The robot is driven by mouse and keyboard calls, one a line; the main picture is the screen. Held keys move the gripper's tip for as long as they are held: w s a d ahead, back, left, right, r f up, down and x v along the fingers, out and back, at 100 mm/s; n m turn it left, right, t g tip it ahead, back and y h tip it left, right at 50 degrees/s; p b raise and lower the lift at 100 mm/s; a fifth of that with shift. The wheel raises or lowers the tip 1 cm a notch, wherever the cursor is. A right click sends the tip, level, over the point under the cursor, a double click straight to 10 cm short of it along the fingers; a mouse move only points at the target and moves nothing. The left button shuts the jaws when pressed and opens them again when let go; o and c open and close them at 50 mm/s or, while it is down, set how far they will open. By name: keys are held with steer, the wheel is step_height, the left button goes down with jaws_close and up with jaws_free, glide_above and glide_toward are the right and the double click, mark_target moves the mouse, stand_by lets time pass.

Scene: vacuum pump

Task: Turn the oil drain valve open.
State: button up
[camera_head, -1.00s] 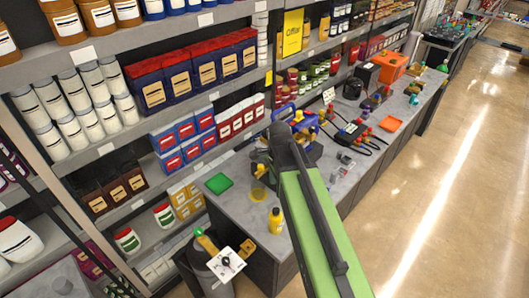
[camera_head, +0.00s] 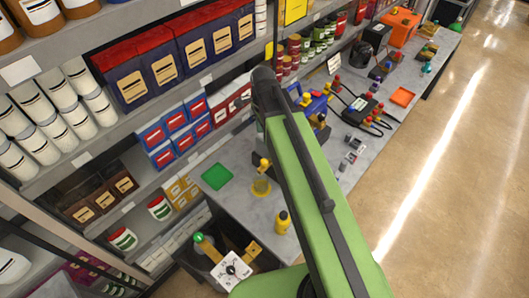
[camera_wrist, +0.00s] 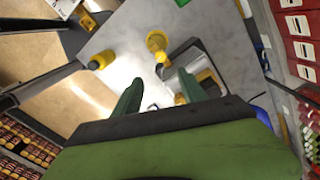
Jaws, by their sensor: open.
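On the counter in the head view stands a blue pump-like unit (camera_head: 314,103), partly hidden by my arm. A small yellow fitting (camera_head: 263,164), possibly the oil drain valve, shows beside my arm, above a yellow round cup (camera_head: 261,188). In the wrist view the cup (camera_wrist: 156,40) appears beyond my fingertips, with the yellow fitting (camera_wrist: 160,57) at its edge and a dark grey housing (camera_wrist: 205,62) to the right. My gripper (camera_wrist: 160,86) is open and empty, its two green fingers apart and clear of the fitting. In the head view my arm hides the gripper.
A yellow bottle (camera_head: 282,222) stands near the counter's front edge, and a green tray (camera_head: 216,177) lies left of the cup. Stocked shelves (camera_head: 150,75) rise close behind the counter. Cables and a dark box (camera_head: 361,109) lie to the right. The floor (camera_head: 470,180) is open.

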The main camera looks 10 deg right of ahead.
mark_target(264, 161)
step_height(264, 161, down, 18)
steer(key=b, duration=1.7)
steer(key=shift+w+d+r+b, duration=0.1)
steer(key=shift+d+r+b, duration=0.1)
steer(key=shift+b, duration=0.1)
steer(key=shift+r, duration=0.1)
